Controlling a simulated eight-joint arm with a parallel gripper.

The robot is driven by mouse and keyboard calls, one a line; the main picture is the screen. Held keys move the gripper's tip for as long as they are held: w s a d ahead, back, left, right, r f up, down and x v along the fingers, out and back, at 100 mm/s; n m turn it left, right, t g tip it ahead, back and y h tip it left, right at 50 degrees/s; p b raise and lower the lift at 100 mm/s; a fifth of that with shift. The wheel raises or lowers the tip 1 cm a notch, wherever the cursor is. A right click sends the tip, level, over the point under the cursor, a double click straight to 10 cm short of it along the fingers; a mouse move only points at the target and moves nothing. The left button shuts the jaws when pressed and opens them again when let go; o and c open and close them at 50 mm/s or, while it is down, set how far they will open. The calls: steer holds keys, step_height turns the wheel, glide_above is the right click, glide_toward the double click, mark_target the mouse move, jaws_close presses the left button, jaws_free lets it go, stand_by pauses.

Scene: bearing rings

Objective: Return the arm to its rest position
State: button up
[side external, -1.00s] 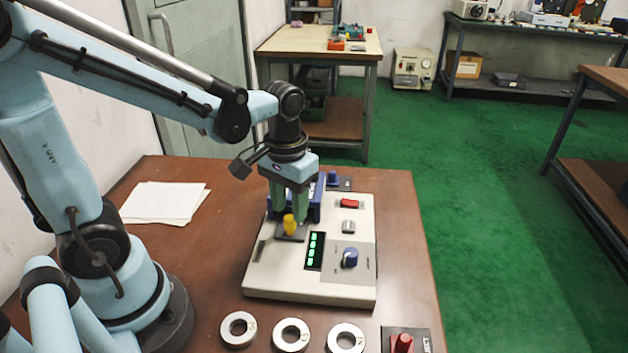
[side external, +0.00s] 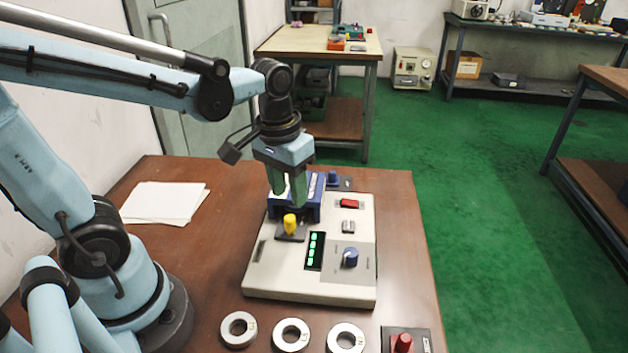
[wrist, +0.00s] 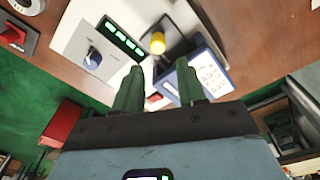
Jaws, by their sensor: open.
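My gripper (side external: 287,188) hangs over the back part of a beige machine (side external: 270,270), pointing down. In the wrist view its two green fingers (wrist: 158,85) are apart with nothing held between them. A yellow knob (side external: 290,224) stands upright on a dark plate on the machine, in front of the fingers. The yellow knob also shows in the wrist view (wrist: 157,43), beyond the fingertips. A blue block with a white label (wrist: 205,72) sits beside it, partly hidden behind the fingers in the side view.
Several metal rings, including a middle one (side external: 291,335), lie along the table's front. A red knob on a dark base (side external: 402,343) is at front right. White papers (side external: 165,202) lie at left. The machine has a lit green display (side external: 315,251) and a blue dial (side external: 350,257).

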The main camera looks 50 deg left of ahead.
steer(key=t, duration=0.1)
steer(key=r+m+t, duration=0.1)
steer(key=t, duration=0.1)
steer(key=shift+s+d+r+m+t, duration=0.1)
steer(key=shift+s+r+m+t, duration=0.05)
steer(key=shift+s+m+t, duration=0.15)
steer(key=shift+w+r+m+t, duration=0.1)
steer(key=shift+r+m+t, duration=0.15)
steer(key=shift+t, duration=0.4)
steer(key=shift+r+m+t, duration=0.25)
steer(key=shift+t, duration=0.4)
steer(key=shift+o, duration=0.4)
